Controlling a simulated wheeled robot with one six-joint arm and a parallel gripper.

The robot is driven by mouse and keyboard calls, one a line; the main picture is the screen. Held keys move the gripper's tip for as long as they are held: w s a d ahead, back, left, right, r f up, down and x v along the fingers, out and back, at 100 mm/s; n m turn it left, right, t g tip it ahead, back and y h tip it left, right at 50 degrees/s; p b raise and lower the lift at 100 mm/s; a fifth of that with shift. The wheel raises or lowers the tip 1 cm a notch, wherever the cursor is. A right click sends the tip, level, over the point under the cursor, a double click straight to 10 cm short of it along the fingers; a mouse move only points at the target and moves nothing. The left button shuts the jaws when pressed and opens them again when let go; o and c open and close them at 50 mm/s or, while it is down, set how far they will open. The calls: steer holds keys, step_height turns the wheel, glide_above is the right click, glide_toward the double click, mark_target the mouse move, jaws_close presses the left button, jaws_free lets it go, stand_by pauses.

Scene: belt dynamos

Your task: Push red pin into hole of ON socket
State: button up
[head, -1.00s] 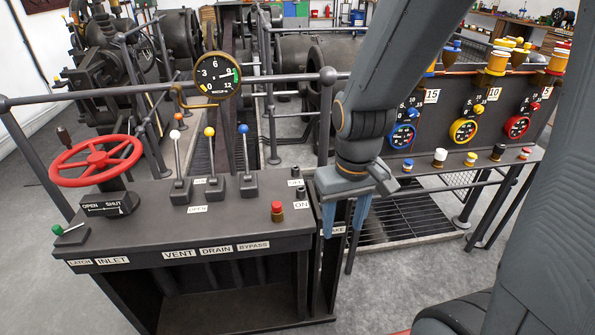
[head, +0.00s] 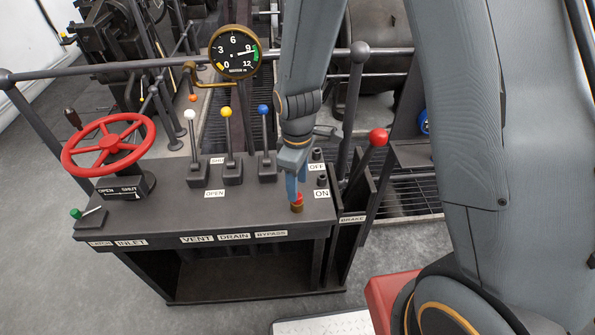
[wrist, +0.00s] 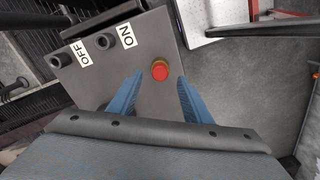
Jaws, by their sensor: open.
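The red pin (head: 297,197) stands upright in a brass-coloured seat at the console's right front. In the wrist view the red pin (wrist: 160,71) shows as a round red cap seen from above. My gripper (head: 294,191) is open over it, pointing down. In the wrist view the blue fingers of my gripper (wrist: 160,82) lie on either side of the pin, apart from each other. The ON socket (head: 322,181) is a short dark cylinder behind and right of the pin; it also shows in the wrist view (wrist: 104,41). Its hole is hard to make out.
The OFF socket (head: 317,154) stands behind the ON socket. Levers with white (head: 190,115), yellow (head: 226,112) and blue (head: 263,109) knobs stand left of my gripper. A red-knobbed brake lever (head: 377,137) rises at the right. A red handwheel (head: 108,144) is at far left.

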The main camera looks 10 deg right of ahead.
steer(key=shift+f+p, duration=0.4)
steer(key=shift+f, duration=1.75)
jaws_close()
steer(key=shift+r+p, duration=1.75)
steer(key=shift+r, duration=0.55)
